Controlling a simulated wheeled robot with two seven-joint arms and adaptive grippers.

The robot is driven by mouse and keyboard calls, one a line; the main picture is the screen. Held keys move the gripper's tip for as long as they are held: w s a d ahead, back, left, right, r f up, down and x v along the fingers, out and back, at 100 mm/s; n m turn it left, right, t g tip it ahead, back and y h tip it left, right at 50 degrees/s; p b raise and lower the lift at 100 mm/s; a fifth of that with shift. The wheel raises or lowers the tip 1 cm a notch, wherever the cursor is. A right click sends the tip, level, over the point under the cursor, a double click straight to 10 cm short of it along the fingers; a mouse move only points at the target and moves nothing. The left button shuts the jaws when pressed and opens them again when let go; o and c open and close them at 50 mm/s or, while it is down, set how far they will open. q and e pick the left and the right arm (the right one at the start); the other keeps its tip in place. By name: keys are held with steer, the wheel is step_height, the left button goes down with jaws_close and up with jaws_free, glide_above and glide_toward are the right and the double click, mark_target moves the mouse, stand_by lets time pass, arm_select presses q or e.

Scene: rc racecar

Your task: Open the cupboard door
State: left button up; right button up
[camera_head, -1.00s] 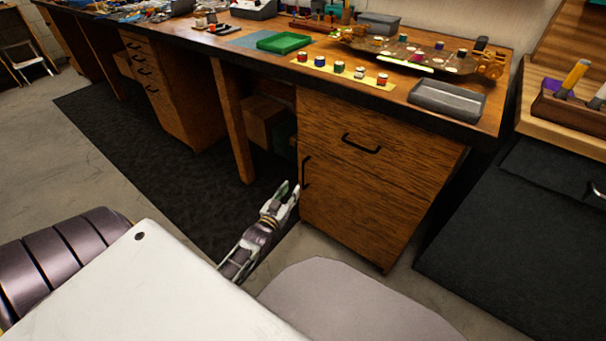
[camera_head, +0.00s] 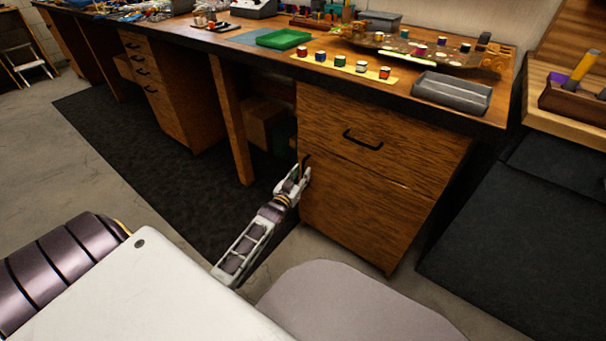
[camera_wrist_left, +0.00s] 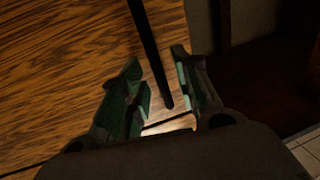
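The wooden cupboard door (camera_head: 365,210) is the lower front of the cabinet at the right, below a drawer. It looks closed. Its black vertical handle (camera_head: 306,159) is at the door's left edge, mostly hidden behind my left gripper (camera_head: 300,176). In the left wrist view, the dark handle bar (camera_wrist_left: 151,55) runs down between the two fingers of my left gripper (camera_wrist_left: 163,92). The fingers are apart, one on each side of the bar, with gaps showing. The wood of the door (camera_wrist_left: 60,70) fills the left of that view. My right gripper is in neither view.
A drawer with a black handle (camera_head: 363,141) is above the door. The worktop carries a grey tray (camera_head: 452,93), a green tray (camera_head: 283,39) and small coloured jars. A table leg (camera_head: 231,120) stands left of the cabinet. The floor before the door is partly clear.

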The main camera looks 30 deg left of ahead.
arm_select(q)
steer(key=shift+w+a+b, duration=0.1)
steer(key=shift+w+b, duration=0.2)
steer(key=shift+w, duration=0.7)
jaws_close()
